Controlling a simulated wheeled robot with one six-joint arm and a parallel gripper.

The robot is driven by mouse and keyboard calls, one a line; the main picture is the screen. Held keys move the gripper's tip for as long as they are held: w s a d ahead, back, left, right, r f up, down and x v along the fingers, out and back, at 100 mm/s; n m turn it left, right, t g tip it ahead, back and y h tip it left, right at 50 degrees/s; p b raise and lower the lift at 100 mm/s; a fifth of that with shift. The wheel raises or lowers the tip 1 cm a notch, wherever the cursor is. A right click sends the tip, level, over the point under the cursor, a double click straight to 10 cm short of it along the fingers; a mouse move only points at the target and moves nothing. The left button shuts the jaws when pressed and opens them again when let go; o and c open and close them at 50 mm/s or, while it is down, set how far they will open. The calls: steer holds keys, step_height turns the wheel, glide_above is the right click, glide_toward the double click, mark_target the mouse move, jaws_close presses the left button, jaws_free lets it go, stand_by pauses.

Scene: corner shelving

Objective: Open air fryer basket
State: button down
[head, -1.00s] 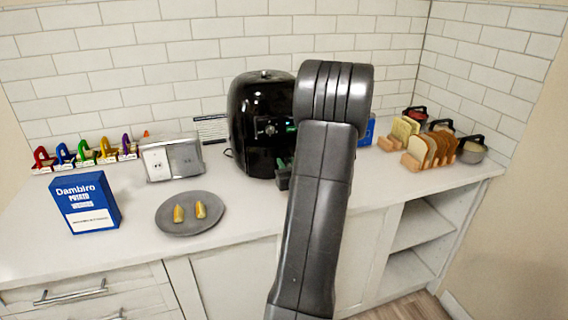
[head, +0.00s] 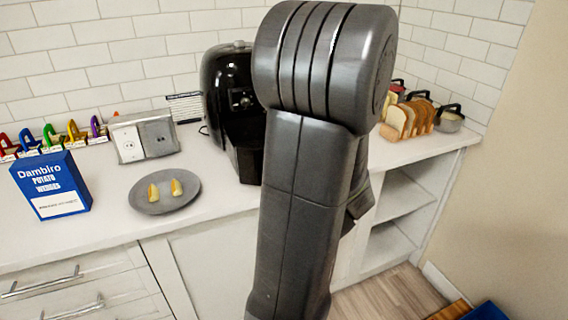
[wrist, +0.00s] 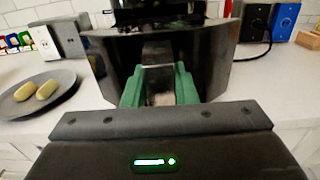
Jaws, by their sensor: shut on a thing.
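The black air fryer (head: 225,75) stands on the counter against the tiled wall, partly hidden behind my arm in the head view. Its basket (head: 246,160) juts out from the lower front. In the wrist view the wide curved front of the basket (wrist: 115,62) stands forward of the fryer body (wrist: 160,12), with a dark gap at its upper rim. My gripper (wrist: 158,88) has its green fingers shut on the basket handle (wrist: 158,78). My arm hides the gripper and handle in the head view.
A grey plate (head: 158,207) with two potato wedges lies left of the fryer, near a blue box (head: 52,185). A metal socket panel (head: 145,136) stands behind. A bread rack (head: 410,119) is at right. The counter just left of the basket is clear.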

stand_by(0.3)
steer(key=c, duration=1.2)
jaws_free()
steer(key=shift+o, duration=0.2)
steer(key=shift+s, duration=0.1)
steer(key=v, duration=1.3)
steer(key=shift+s+b, duration=0.35)
steer(key=shift+d, duration=0.15)
steer(key=shift+w, duration=0.15)
steer(key=shift+p+x, duration=0.35)
steer(key=shift+x, duration=6.35)
